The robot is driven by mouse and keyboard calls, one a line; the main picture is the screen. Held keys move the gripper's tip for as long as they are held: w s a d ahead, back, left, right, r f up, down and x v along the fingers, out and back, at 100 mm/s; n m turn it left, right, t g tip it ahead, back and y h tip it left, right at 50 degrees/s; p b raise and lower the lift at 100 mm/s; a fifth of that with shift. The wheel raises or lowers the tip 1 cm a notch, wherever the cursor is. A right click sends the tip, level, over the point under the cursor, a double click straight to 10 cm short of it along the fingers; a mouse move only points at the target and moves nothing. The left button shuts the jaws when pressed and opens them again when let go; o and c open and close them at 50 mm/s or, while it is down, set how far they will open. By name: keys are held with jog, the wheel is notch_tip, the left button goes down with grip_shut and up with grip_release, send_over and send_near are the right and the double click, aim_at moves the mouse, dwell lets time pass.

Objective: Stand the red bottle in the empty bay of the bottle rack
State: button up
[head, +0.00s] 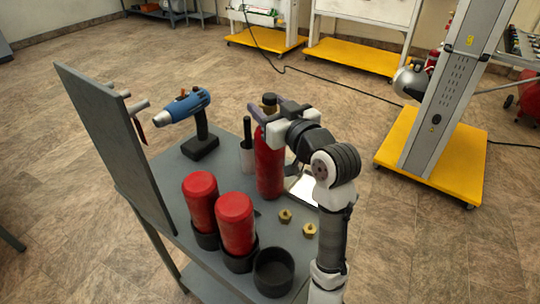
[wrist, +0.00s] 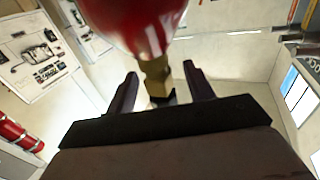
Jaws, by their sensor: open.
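The red bottle (head: 269,170) stands upright on the grey bench, with a brass neck and black cap at its top. My gripper (head: 268,112) is level with its neck, the open fingers on either side. In the wrist view the brass neck (wrist: 156,75) shows between my gripper's fingers (wrist: 159,78), with gaps on both sides. The bottle rack is a row of black cups at the bench's front. Two cups hold red bottles (head: 201,200) (head: 236,222) with rounded tops. The right cup, the empty bay (head: 273,272), is open.
A blue tool on a black stand (head: 201,140) and a grey cup (head: 247,157) are behind the bottles. A grey upright panel (head: 115,145) bounds the left side. Two brass fittings (head: 285,216) (head: 309,230) and a white sheet (head: 302,187) lie on the right.

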grip_shut()
dwell(0.3)
dwell(1.1)
jog(key=shift+r, duration=0.1)
